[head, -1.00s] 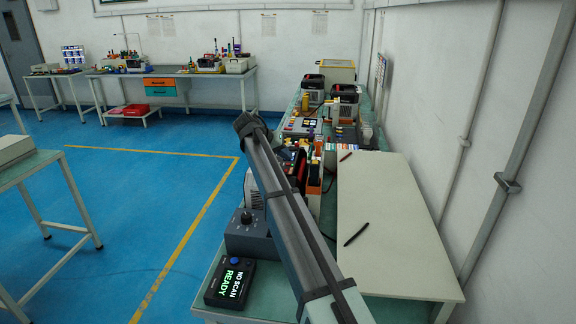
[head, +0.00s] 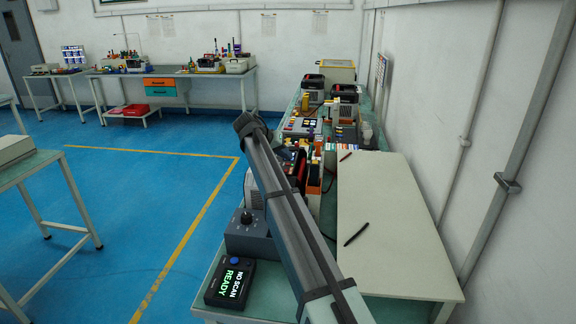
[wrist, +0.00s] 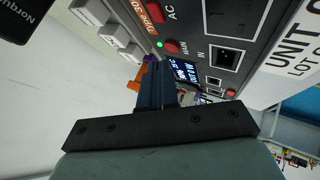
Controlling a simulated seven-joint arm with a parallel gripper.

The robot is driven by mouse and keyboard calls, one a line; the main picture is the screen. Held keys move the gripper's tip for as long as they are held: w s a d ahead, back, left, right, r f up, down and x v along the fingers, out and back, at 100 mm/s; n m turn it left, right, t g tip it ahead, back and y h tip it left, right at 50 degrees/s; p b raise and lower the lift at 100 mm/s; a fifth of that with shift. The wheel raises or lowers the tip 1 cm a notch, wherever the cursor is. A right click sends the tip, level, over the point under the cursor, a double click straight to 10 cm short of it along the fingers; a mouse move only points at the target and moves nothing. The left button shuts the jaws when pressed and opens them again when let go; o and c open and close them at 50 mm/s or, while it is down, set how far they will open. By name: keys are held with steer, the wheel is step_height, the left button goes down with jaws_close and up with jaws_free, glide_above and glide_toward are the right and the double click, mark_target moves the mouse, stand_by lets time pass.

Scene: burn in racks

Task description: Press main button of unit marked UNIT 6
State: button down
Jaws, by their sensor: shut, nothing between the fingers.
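In the wrist view a dark unit panel fills the upper part. A white label (wrist: 290,55) at its right edge begins with "UNIT" and "LOT"; its number is cut off by the frame. A red button (wrist: 172,46) sits beside the word MAIN, with a lit green lamp next to it. My gripper (wrist: 155,68) is shut and empty, its fingertips just below the red button in the picture. I cannot tell whether they touch the panel. A small lit display (wrist: 186,72) is partly hidden beside the fingers. In the head view my arm hides the gripper.
In the head view, several devices crowd the long bench, and a scanner box (head: 230,284) reads "NO SCAN READY". A pale board (head: 385,225) holds a pen.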

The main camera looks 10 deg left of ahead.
mark_target(285, 165)
steer(key=shift+f, duration=0.2)
steer(key=shift+f, duration=0.25)
steer(key=shift+f, duration=0.2)
stand_by(0.8)
steer(key=shift+r, duration=0.65)
steer(key=shift+r, duration=0.15)
steer(key=shift+r, duration=2.85)
steer(key=shift+r, duration=0.15)
